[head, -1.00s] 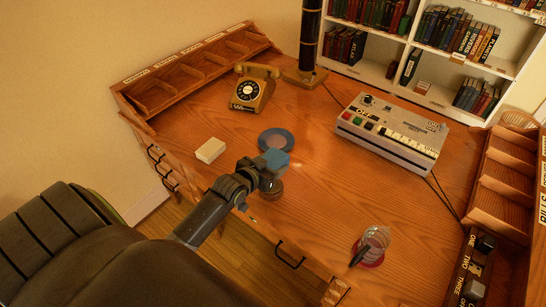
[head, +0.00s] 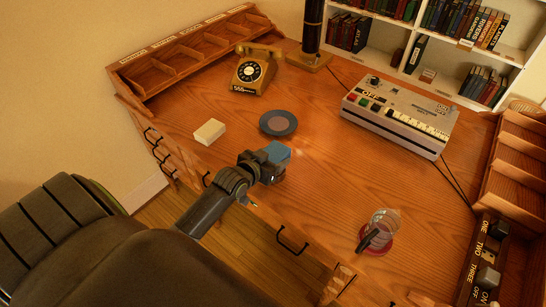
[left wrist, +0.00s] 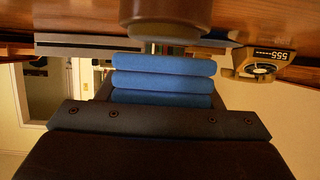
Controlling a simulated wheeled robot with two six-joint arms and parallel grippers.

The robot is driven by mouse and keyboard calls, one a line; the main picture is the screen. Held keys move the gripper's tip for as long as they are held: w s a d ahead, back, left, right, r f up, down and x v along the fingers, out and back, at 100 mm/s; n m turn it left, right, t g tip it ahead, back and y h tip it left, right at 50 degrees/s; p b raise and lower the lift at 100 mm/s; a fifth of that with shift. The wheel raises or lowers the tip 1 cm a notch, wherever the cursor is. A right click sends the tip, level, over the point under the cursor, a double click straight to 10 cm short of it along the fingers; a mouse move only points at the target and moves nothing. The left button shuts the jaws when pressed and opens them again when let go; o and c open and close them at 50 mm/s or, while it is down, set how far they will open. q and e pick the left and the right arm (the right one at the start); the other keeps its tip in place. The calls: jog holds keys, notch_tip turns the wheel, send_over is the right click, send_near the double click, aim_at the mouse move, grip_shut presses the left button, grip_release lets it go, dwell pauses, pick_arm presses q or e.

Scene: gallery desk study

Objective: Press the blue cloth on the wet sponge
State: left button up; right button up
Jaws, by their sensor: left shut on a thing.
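My left gripper (head: 268,164) is shut on the folded blue cloth (head: 277,152) above the near part of the desk. In the left wrist view the cloth (left wrist: 163,80) shows as several thick blue folds. A brown round holder with a pale face (left wrist: 166,20) is close to it there; the pale face may be the wet sponge. In the head view my gripper hides most of this holder. I cannot tell whether cloth and sponge touch. My right gripper is not in view.
A cream block (head: 209,131) lies left of the dish. A yellow telephone (head: 256,70) stands behind, and a grey keyed machine (head: 395,120) at the back right. A clear glass on a red base (head: 380,230) stands at the right front. The middle desk is clear.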

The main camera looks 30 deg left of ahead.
aim_at(273, 154)
pick_arm(q)
jog(key=shift+f+b, duration=0.45)
jog(key=shift+f, duration=0.1)
dwell(0.7)
jog(key=shift+r, duration=0.1)
dwell(0.4)
notch_tip(273, 154, up, 7)
jog(key=p, duration=0.7)
dwell(0.3)
